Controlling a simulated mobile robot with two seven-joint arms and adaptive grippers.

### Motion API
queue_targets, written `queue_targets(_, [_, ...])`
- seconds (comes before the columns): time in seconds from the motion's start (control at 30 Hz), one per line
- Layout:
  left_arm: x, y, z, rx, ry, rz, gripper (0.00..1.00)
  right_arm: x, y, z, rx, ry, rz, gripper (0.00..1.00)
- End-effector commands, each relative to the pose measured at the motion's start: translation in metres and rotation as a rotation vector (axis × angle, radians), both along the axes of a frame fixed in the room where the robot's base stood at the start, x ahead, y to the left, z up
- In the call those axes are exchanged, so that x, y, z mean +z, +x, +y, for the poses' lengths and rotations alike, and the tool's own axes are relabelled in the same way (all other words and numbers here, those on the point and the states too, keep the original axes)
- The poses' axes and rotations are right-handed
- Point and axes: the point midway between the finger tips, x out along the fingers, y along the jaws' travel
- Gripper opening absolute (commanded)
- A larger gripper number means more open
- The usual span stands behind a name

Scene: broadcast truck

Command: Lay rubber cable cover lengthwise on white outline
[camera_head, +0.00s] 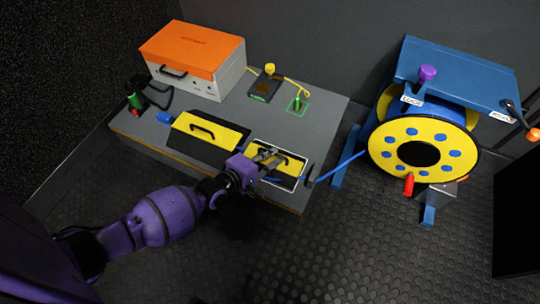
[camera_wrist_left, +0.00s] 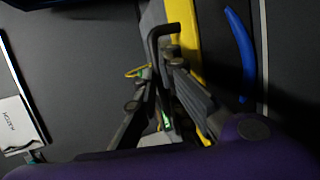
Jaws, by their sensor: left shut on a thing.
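A black rubber cable cover with a yellow top (camera_head: 291,162) is at the front right of the grey table, over the white outline (camera_head: 304,154). My left gripper (camera_head: 270,157) is shut on its black handle, which also shows in the wrist view (camera_wrist_left: 160,30) beside the yellow strip (camera_wrist_left: 185,35). The cover looks roughly lined up with the outline; I cannot tell whether it rests flat. A blue cable (camera_wrist_left: 241,55) and a white line (camera_wrist_left: 264,60) show beside it in the wrist view. My right gripper is not in view.
A second yellow-topped black cover (camera_head: 222,133) with a handle lies to the left. An orange-and-white case (camera_head: 194,62) stands behind. A yellow cable reel (camera_head: 385,143) on a blue stand (camera_head: 455,75) is at the right, its blue cable (camera_head: 340,167) reaching the table.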

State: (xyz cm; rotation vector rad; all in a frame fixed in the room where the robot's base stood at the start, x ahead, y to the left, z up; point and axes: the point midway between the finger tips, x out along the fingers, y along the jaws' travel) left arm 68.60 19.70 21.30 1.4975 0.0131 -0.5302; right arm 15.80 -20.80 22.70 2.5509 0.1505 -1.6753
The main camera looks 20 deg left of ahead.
Motion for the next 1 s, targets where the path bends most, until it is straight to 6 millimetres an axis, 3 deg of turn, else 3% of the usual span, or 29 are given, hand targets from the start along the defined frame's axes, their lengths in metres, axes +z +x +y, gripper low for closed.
queue_targets(0.17, [-0.001, 0.001, 0.0, 0.0, 0.0, -0.004, 0.0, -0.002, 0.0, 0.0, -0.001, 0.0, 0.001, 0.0])
queue_targets(0.2, [-0.003, 0.0, 0.0, 0.0, 0.001, 0.001, 0.12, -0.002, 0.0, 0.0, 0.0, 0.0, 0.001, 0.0])
queue_targets(0.33, [-0.003, -0.001, 0.0, 0.0, 0.001, 0.001, 0.27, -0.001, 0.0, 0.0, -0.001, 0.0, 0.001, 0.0])
queue_targets(0.7, [0.001, 0.0, 0.0, 0.0, 0.001, 0.001, 0.27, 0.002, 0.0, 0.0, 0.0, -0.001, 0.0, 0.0])
queue_targets(1.0, [0.021, -0.051, 0.019, 0.0, 0.003, 0.002, 0.27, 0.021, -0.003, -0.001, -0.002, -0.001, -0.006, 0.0])
